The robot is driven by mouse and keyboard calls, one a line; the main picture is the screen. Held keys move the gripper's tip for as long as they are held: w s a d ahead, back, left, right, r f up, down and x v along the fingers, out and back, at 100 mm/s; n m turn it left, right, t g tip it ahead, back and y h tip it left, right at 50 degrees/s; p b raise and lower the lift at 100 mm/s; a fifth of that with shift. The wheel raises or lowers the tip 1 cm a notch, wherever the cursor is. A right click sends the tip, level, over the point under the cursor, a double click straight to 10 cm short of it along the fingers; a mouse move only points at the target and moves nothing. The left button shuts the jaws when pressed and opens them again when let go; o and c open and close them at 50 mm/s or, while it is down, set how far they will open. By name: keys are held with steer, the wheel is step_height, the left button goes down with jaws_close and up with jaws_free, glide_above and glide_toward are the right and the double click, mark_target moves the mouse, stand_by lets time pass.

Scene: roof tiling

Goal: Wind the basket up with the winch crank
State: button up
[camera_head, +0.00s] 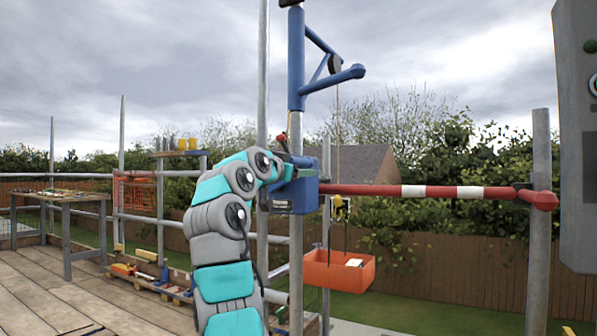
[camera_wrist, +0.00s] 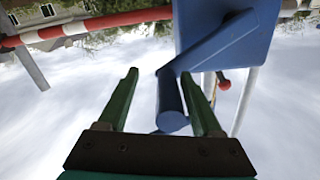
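The blue winch box (camera_head: 298,192) is fixed to the hoist post, with my gripper (camera_head: 285,160) close to its upper left side. In the wrist view, the winch box (camera_wrist: 230,35) has a blue crank arm (camera_wrist: 212,45) ending in a dark blue cylindrical crank handle (camera_wrist: 170,100). The handle lies between the two green fingers of my gripper (camera_wrist: 160,73), nearer the right one. The fingers are apart, with a clear gap on the left. The orange basket (camera_head: 338,272) hangs on the rope (camera_head: 338,130), below the red-and-white bar, with a small pale item in it.
A red-and-white bar (camera_head: 430,191) runs right from the winch to a scaffold pole (camera_head: 539,250). A red knob (camera_wrist: 224,84) is right of my right finger. A workbench (camera_head: 68,197) stands far left on the plank deck (camera_head: 40,290). A grey control box (camera_head: 577,140) fills the right edge.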

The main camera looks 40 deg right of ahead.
steer(key=b+v, duration=0.1)
steer(key=v, duration=0.6)
steer(key=shift+s+a, duration=0.15)
steer(key=shift+a, duration=0.2)
stand_by(0.4)
